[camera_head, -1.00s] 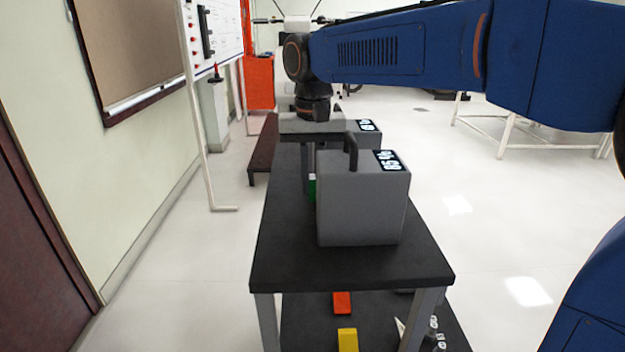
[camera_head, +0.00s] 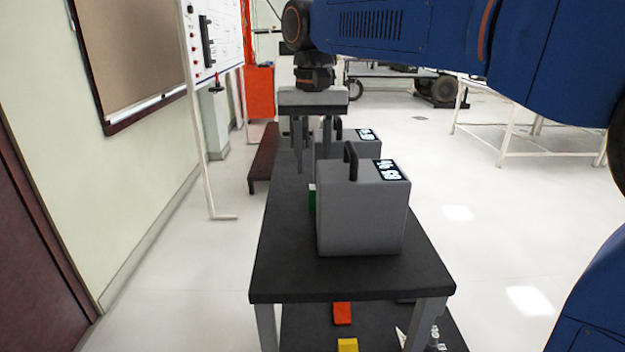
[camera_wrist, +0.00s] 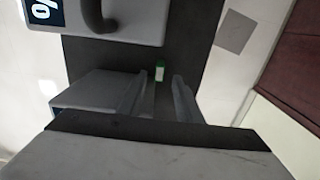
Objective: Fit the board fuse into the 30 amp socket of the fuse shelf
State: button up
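A small green block with a white top, which looks like the board fuse (camera_head: 312,198), stands on the black table top, partly hidden behind the near grey box. In the wrist view the fuse (camera_wrist: 160,71) shows just beyond the fingertips, in line with the gap. My gripper (camera_head: 316,165) points down above the table, behind the near box. Its fingers are spread, with nothing visibly held between them; the gripper also shows in the wrist view (camera_wrist: 161,85). I cannot make out the fuse shelf or a 30 amp socket for certain.
The near grey box (camera_head: 362,220) with a handle and display stands beside the fuse; a second grey box (camera_head: 362,145) is behind it. A lower shelf holds an orange block (camera_head: 342,313) and a yellow block (camera_head: 347,345). A white panel (camera_head: 217,40) stands at left.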

jog(key=shift+o, duration=0.5)
notch_tip(320, 180, up, 4)
jog(key=shift+r, duration=0.2)
send_near(313, 188)
jog(key=f, duration=0.5)
jog(key=shift+s, duration=0.35)
jog(key=shift+w+f, duration=0.15)
jog(key=shift+f, duration=1.2)
jog(key=shift+w+f, duration=0.1)
jog(key=shift+f, duration=1.25)
grip_shut()
